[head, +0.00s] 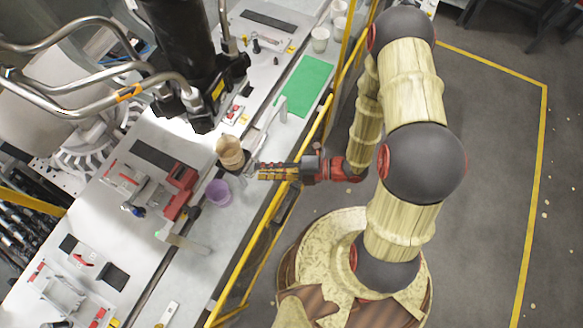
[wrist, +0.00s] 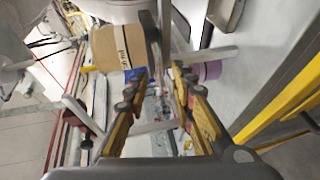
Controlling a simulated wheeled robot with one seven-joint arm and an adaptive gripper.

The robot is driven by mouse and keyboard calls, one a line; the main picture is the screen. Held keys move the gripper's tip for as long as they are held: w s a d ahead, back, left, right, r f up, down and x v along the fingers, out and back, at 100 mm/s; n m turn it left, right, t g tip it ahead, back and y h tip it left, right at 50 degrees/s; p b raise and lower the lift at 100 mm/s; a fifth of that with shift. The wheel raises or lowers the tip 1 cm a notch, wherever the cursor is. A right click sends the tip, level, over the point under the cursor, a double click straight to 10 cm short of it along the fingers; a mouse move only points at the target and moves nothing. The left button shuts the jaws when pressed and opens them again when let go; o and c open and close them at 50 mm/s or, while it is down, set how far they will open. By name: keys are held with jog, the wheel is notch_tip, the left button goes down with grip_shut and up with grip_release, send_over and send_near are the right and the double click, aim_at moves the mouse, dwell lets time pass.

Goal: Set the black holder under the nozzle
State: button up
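My gripper (head: 258,172) reaches over the white bench from the right, just beside a tan cylinder (head: 230,152). In the wrist view the two fingers (wrist: 158,78) stand apart, with a grey bar (wrist: 165,35) showing between and beyond their tips. The tan cylinder, with a printed label and a blue patch, shows close ahead to the left (wrist: 118,48). The nozzle is at the lower end of the large black machine head (head: 203,124), up and left of my gripper. I cannot clearly make out the black holder; a dark part between the cylinder and my fingertips may belong to it.
A purple cup (head: 218,193) stands close below the fingers in the head view. A red fixture (head: 180,190) is left of it. A green mat (head: 305,86) lies up right. A yellow rail (head: 255,245) runs along the bench's near edge, under my arm.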

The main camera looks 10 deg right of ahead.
jog(key=v, duration=0.9)
dwell(0.6)
